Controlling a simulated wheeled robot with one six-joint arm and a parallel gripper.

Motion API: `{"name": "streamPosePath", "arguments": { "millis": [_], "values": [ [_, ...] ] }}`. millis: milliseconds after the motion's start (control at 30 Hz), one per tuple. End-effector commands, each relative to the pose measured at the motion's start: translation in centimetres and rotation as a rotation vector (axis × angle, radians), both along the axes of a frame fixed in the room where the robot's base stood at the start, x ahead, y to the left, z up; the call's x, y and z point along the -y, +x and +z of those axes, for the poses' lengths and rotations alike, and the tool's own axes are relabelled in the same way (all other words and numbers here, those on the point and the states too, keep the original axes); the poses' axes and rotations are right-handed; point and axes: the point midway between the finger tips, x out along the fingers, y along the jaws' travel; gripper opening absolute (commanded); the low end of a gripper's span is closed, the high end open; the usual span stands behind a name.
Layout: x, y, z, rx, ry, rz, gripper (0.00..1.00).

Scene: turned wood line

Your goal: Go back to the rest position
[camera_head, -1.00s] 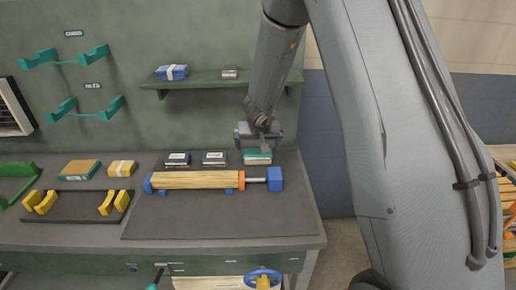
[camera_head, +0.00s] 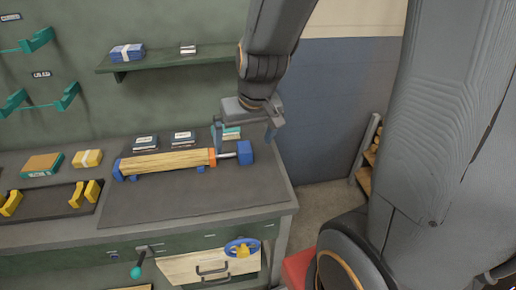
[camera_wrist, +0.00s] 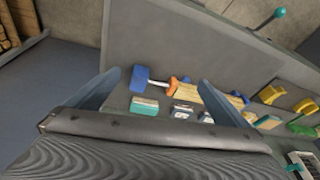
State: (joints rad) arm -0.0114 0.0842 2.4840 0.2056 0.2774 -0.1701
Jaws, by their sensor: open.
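My gripper (camera_head: 245,138) is open and empty, raised above the back right of the workbench (camera_head: 240,190). A wooden cylinder (camera_head: 165,162) lies in a blue fixture with a blue end block (camera_head: 245,152) on the bench mat. A teal-and-white block (camera_head: 232,133) sits behind it, partly hidden by my gripper; it also shows in the wrist view (camera_wrist: 144,105).
Two small dark boxes (camera_head: 183,137) stand behind the cylinder. A black rack with yellow cradles (camera_head: 92,191) is at left. A green shelf (camera_head: 170,61) is on the wall. Floor shows at right.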

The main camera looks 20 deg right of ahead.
Motion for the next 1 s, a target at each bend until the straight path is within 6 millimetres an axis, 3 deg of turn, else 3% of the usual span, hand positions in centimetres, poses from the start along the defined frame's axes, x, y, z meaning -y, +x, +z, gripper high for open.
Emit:
{"name": "streamPosePath", "arguments": {
  "millis": [100, 200, 567, 667, 1000],
  "values": [
    [1.2, -3.3, 0.2, -0.045, -0.038, 0.003, 1.00],
    [1.7, -4.6, 0.2, -0.064, -0.056, 0.000, 1.00],
    [1.9, -5.0, 0.0, -0.071, -0.063, 0.000, 1.00],
    [1.9, -4.8, -1.2, -0.079, -0.062, 0.000, 1.00],
    [1.8, -4.4, -8.9, -0.147, -0.060, 0.003, 1.00]
  ]
}}
